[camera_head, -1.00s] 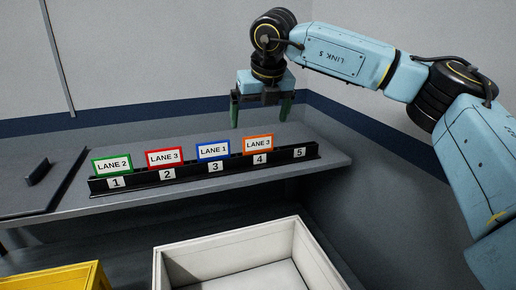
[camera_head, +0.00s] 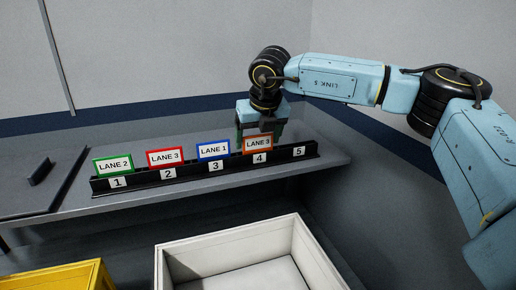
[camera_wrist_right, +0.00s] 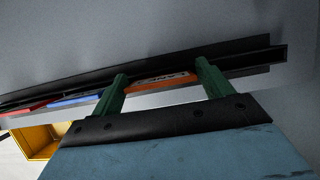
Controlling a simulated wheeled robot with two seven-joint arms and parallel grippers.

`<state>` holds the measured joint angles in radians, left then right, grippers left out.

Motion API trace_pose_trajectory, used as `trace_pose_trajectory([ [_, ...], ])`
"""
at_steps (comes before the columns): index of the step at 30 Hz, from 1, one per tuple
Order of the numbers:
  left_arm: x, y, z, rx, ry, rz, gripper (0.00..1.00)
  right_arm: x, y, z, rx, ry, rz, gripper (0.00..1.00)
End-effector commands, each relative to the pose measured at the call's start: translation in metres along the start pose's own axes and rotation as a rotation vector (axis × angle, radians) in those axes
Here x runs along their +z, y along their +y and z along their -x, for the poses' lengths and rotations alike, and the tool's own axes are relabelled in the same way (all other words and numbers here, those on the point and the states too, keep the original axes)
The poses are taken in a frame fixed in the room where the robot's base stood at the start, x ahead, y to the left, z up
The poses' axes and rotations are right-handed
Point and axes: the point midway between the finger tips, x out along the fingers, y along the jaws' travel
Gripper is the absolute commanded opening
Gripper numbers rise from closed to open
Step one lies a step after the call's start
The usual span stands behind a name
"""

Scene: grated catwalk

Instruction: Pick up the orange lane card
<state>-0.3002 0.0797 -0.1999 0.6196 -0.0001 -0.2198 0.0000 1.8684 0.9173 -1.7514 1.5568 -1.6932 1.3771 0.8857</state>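The orange lane card (camera_head: 258,144), printed "LANE 3", stands in slot 4 of the black card rack (camera_head: 187,177). My right gripper (camera_head: 260,137) is lowered over it, with fingers apart at the card's two sides. In the right wrist view the orange card (camera_wrist_right: 160,82) lies between the open green fingers (camera_wrist_right: 163,76); whether either finger touches it I cannot tell. Green "LANE 2" (camera_head: 113,165), red "LANE 3" (camera_head: 165,157) and blue "LANE 1" (camera_head: 213,149) cards stand in slots 1, 2 and 3. My left gripper is not in view.
The rack stands on a grey bench (camera_head: 130,206); slot 5 (camera_head: 299,151) is empty. A dark panel (camera_head: 45,190) with a small black block lies at the left. Below the bench front are a white crate (camera_head: 235,237) and a yellow crate (camera_head: 55,279).

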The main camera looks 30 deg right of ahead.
Motion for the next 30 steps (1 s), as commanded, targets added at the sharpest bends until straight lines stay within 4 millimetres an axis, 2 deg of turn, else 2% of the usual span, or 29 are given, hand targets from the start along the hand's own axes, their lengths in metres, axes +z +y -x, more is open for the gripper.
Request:
trace_pose_trajectory([
  [1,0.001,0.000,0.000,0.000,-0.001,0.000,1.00,0.000,0.000,0.000,0.000,0.000,0.000,0.72],
  [6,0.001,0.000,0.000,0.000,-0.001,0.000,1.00,0.000,0.000,0.001,0.000,0.000,0.000,0.50],
  [17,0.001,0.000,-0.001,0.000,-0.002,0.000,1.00,0.003,0.000,0.006,0.000,-0.001,-0.001,0.50],
  [23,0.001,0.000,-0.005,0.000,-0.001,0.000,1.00,0.012,0.001,0.029,0.003,-0.004,-0.001,0.50],
  [30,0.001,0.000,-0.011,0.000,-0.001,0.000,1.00,0.034,0.002,0.081,0.003,-0.004,-0.001,0.50],
])
